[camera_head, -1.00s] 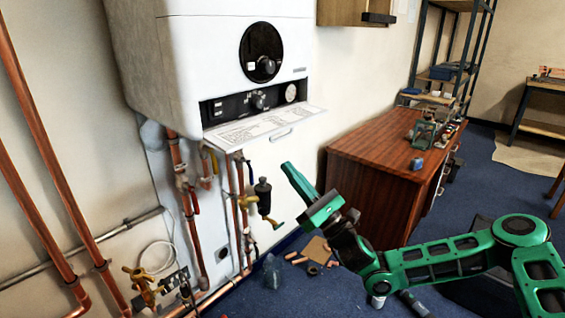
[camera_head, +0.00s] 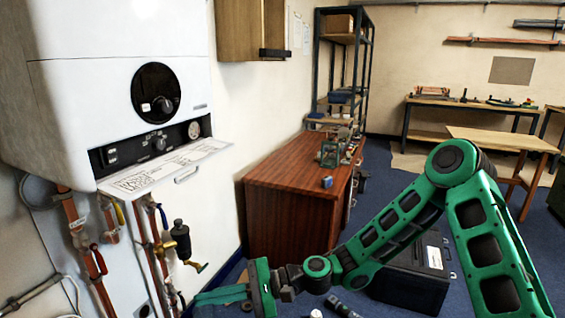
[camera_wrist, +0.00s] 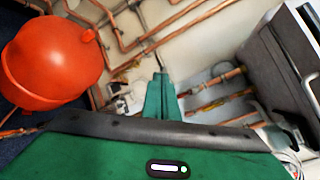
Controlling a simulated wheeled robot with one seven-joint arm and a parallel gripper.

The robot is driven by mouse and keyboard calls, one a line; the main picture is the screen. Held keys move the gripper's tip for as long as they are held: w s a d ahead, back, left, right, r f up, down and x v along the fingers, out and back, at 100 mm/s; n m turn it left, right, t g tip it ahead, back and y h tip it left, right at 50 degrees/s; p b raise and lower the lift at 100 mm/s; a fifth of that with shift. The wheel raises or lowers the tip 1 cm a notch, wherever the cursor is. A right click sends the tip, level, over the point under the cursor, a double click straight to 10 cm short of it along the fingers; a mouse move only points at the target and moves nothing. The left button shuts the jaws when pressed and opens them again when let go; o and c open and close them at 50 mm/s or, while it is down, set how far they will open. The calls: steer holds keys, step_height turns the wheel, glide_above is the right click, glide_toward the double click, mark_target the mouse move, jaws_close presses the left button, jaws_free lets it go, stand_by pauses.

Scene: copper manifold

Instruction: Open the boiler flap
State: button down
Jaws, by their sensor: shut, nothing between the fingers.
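The white boiler (camera_head: 115,85) hangs on the left wall in the head view. Its flap (camera_head: 165,168) is folded down and juts out from the lower front, with printed sheets and a handle (camera_head: 188,175) at its front edge. The dark control strip (camera_head: 155,146) above the flap is uncovered. My gripper (camera_head: 203,298) is low, below and right of the flap and apart from it. Its fingers point left and are shut and empty. The closed fingers also show in the wrist view (camera_wrist: 162,92). The flap cannot be made out clearly there.
Copper pipes and a black valve with a yellow end (camera_head: 183,243) hang under the boiler. A brown wooden desk (camera_head: 290,195) stands right of it, with a black case (camera_head: 410,275) on the floor. An orange vessel (camera_wrist: 50,62) and pipes fill the wrist view's left.

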steer(key=d+f+n+h, duration=0.3)
steer(key=d+f+h, duration=0.25)
steer(key=d, duration=0.25)
steer(key=d+t+h, duration=0.2)
steer(key=d+h, duration=0.5)
steer(key=d, duration=1.9)
steer(key=s+d+r+m+h, duration=0.1)
steer(key=s+d+r, duration=0.3)
steer(key=s+d, duration=0.2)
steer(key=s+d+r+m+h, duration=0.1)
steer(key=s+d+r, duration=0.3)
steer(key=d, duration=0.5)
steer(key=s+d+r+m+t+h, duration=0.1)
steer(key=s+d+r+h, duration=0.1)
steer(key=s+d+r, duration=0.3)
steer(key=s+d, duration=0.3)
steer(key=shift+s+d, duration=0.15)
steer(key=shift+s, duration=0.25)
steer(key=c, duration=2.2)
jaws_free()
steer(key=shift+s+d+r+m, duration=0.15)
steer(key=shift+s+m, duration=0.15)
steer(key=shift+s, duration=0.2)
steer(key=shift+o, duration=0.2)
